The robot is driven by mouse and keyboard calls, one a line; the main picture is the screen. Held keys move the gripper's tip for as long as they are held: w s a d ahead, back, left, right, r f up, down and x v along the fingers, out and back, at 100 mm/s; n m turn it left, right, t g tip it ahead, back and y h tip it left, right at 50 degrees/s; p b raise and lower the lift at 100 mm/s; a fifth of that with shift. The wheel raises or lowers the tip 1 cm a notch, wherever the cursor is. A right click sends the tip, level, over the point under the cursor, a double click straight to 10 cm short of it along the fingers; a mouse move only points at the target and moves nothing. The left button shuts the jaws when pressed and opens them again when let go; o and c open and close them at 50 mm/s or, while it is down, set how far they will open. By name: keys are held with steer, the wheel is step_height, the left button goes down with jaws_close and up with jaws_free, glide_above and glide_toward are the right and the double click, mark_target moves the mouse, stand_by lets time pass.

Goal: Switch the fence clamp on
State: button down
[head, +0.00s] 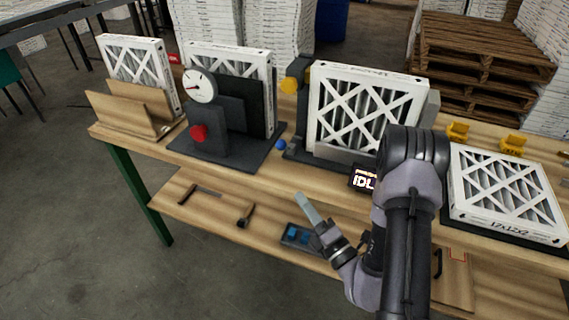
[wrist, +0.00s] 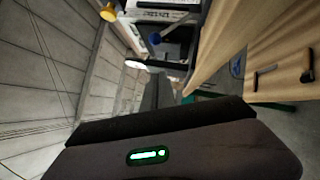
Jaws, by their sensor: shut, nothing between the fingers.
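A dark fixture (head: 295,152) at the middle of the bench holds an upright white-framed filter (head: 365,105). Which part is the clamp switch I cannot tell for sure. My gripper (head: 302,198) is shut and empty, in front of the bench, apart from the blue knob.
A gauge stand (head: 200,85) with a red knob (head: 198,132) stands left of the fixture. A wooden rack (head: 125,110) holds a filter at the far left. Another filter (head: 505,190) lies flat at right. The lower shelf (head: 215,205) carries tools and a blue-filled tray (head: 298,237).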

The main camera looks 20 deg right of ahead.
steer(key=p+x, duration=0.1)
steer(key=x, duration=0.3)
steer(key=d+p+x, duration=0.1)
steer(key=x, duration=0.3)
steer(key=p+x, duration=0.1)
steer(key=x, duration=0.3)
steer(key=shift+w+d+r, duration=0.25)
steer(key=shift+d+r, duration=0.1)
steer(key=shift+r, duration=0.05)
steer(key=shift+w+d+r, duration=0.15)
steer(key=shift+w+d, duration=0.1)
steer(key=shift+w, duration=0.25)
